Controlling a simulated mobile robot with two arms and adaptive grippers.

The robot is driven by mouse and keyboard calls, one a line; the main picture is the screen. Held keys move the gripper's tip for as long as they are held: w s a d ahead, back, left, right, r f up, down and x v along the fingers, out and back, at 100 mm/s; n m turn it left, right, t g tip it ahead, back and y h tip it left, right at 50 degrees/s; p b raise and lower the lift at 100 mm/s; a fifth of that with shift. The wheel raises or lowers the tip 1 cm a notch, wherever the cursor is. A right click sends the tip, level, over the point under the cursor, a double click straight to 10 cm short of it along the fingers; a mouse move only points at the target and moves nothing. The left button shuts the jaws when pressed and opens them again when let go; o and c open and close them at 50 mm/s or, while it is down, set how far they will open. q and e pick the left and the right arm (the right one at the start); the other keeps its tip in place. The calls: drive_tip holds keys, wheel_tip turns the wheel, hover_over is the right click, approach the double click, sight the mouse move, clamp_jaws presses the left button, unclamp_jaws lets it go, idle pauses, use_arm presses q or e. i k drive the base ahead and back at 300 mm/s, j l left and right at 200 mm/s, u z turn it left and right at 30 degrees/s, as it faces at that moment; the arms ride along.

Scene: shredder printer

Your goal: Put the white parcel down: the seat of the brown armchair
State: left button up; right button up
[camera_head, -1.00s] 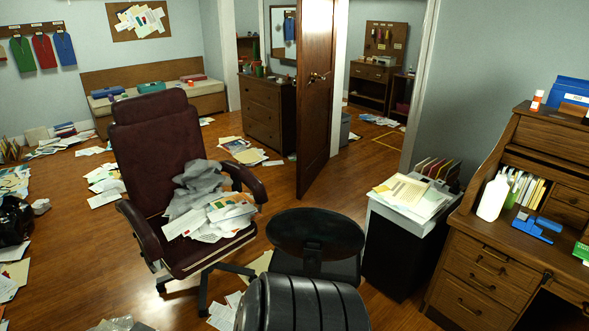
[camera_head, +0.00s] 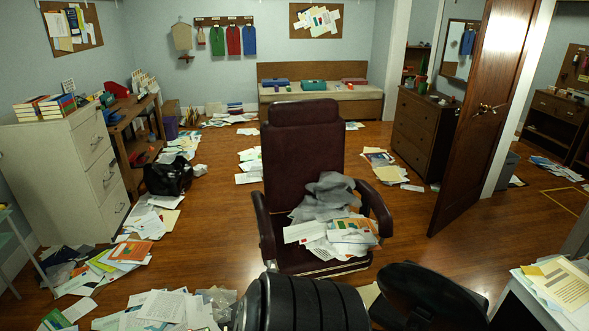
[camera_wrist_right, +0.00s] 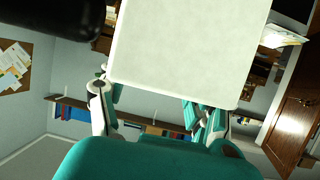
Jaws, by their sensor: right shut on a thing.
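The brown armchair (camera_head: 302,143) stands in the middle of the head view, its seat towards me. The seat (camera_head: 322,264) is largely covered by a grey crumpled heap (camera_head: 330,190) and loose papers (camera_head: 345,235). The white parcel (camera_wrist_right: 190,50) fills the upper middle of the right wrist view. My right gripper (camera_wrist_right: 157,95) is shut on the parcel, with a teal-and-white finger at each side. The parcel and my right gripper do not show in the head view. My left gripper is in neither view.
A black seat (camera_head: 428,297) stands in front of the armchair, to the right. A brown door (camera_head: 485,120) stands open at right. Papers (camera_head: 165,305) litter the floor at left. A white cabinet (camera_head: 65,175) stands at the left wall. Bare floor (camera_head: 215,195) lies left of the armchair.

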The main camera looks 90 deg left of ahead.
sight(297, 254)
drive_tip(key=i+j+u, duration=0.15)
drive_tip(key=u, duration=0.3)
drive_tip(key=i+j+u, duration=0.1)
drive_tip(key=u, duration=0.4)
drive_tip(key=i+u, duration=0.2)
drive_tip(key=u, duration=0.25)
drive_tip(key=i+u, duration=0.2)
drive_tip(key=u, duration=0.25)
drive_tip(key=i+j+u, duration=0.1)
drive_tip(key=u, duration=0.35)
drive_tip(key=i+u, duration=0.25)
drive_tip(key=u, duration=0.25)
drive_tip(key=i+u, duration=0.15)
drive_tip(key=u, duration=0.3)
drive_tip(key=i+l+u, duration=0.15)
drive_tip(key=u, duration=0.3)
drive_tip(key=i+l+u, duration=0.15)
drive_tip(key=u, duration=0.35)
